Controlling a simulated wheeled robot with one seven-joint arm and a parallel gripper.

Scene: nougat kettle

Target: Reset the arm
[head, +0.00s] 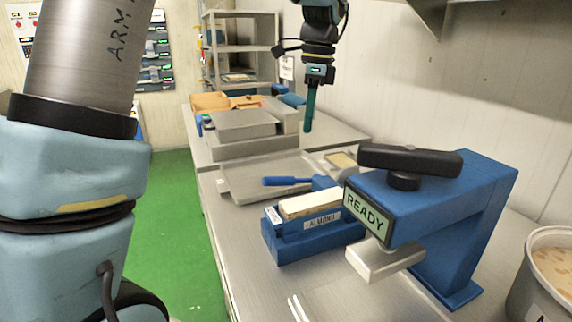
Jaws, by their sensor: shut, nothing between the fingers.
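My gripper (309,115) hangs at the upper middle of the head view, pointing down. Its teal fingers are shut together with nothing between them. It is above the far part of the steel counter, apart from the things on it. My large arm links fill the left side of the view.
A blue press (440,200) with a "READY" screen and black handle stands front right. Beside it is a blue "ALMOND" box (292,240) holding a pale slab. A pot (545,275) is at the right edge. Trays (262,178) and a shelf rack (240,50) are farther back. Green floor lies left.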

